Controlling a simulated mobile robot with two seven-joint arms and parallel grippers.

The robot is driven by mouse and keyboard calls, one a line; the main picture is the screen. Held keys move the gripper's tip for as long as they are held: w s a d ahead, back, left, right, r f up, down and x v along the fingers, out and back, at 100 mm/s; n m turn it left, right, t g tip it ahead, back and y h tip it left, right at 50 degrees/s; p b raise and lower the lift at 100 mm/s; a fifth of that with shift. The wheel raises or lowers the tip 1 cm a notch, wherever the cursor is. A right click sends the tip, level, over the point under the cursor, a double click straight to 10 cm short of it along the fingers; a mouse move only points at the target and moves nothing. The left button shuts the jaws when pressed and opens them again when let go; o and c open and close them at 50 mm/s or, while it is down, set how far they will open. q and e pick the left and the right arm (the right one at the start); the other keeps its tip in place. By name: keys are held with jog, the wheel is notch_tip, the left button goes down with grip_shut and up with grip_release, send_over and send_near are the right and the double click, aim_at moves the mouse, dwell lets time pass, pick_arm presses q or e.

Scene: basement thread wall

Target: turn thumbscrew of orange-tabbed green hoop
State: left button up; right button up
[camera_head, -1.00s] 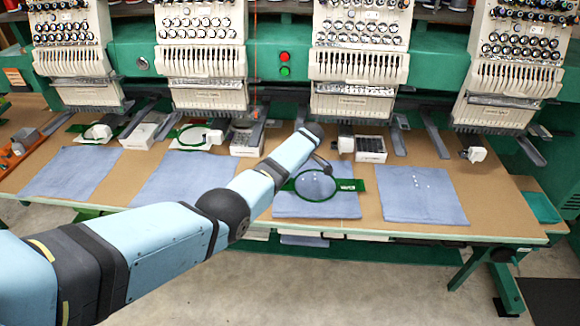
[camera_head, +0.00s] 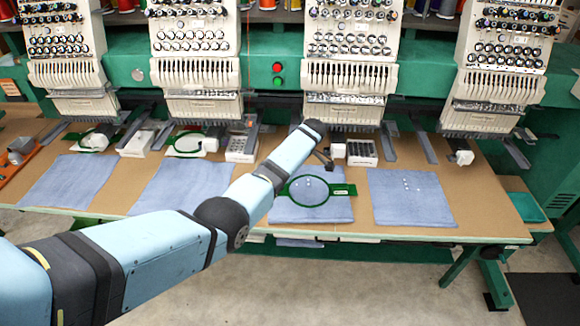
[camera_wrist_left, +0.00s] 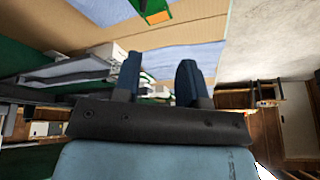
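A green hoop (camera_head: 290,188) lies on the third blue cloth from the left in the head view, with a green tab on its right side. Part of a green piece with an orange tab (camera_wrist_left: 158,17) shows at the top of the left wrist view; I cannot tell surely that it is the same hoop. The thumbscrew is too small to make out. My left gripper (camera_head: 326,160) is just above and behind the hoop, apart from the tab. In the left wrist view its two fingers (camera_wrist_left: 158,78) stand apart with nothing between them. My right gripper is out of view.
The embroidery machine heads (camera_head: 345,85) stand close behind my left gripper. A white box with dark compartments (camera_head: 362,153) is just right of it. Other green hoops (camera_head: 189,145) lie at the left. Another blue cloth (camera_head: 410,200) lies right of the hoop. Brown table shows between the cloths.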

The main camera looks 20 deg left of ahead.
pick_arm(q)
jog(key=shift+s+v, duration=0.2)
jog(key=shift+v, duration=2.2)
